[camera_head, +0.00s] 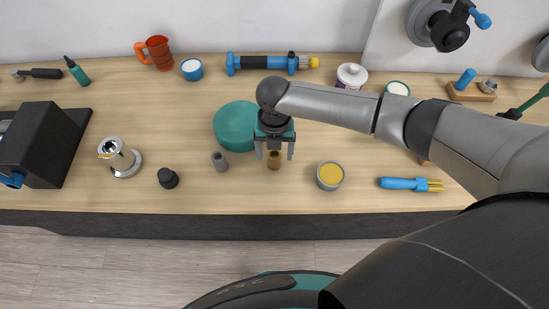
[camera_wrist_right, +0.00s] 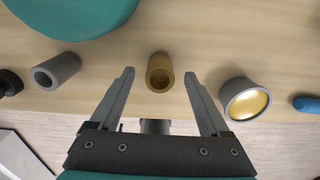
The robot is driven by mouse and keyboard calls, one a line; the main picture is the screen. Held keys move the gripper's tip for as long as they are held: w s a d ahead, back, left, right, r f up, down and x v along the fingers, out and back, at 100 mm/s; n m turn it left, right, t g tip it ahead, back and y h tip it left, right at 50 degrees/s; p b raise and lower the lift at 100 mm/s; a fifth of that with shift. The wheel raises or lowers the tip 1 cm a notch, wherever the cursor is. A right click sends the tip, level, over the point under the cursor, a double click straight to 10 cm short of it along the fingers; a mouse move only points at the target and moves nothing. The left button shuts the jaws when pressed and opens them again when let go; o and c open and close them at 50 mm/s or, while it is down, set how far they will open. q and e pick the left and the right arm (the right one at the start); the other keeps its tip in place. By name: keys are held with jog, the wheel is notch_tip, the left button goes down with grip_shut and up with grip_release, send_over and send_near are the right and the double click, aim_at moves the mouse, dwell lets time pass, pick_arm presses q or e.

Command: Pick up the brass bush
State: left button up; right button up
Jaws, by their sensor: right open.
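The brass bush (camera_head: 274,160) is a small hollow golden-brown cylinder on the wooden bench, near its front edge. In the right wrist view the brass bush (camera_wrist_right: 160,72) stands between and slightly beyond the two fingertips, with its open bore showing. My right gripper (camera_head: 274,151) is open around or just above it, and in the wrist view the right gripper (camera_wrist_right: 160,73) has clear gaps on both sides of the bush. I cannot tell the exact height of the fingers over the bench. My left gripper is not in view.
A grey bush (camera_head: 220,162) stands left of the brass one, and a tin with yellow contents (camera_head: 330,176) stands right. A black cylinder (camera_head: 168,178) and a blue-handled tool (camera_head: 410,184) are farther off. The bench's front edge (camera_head: 250,212) is close.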

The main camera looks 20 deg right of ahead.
grip_shut()
dwell(0.5)
jog(key=shift+r, duration=0.1)
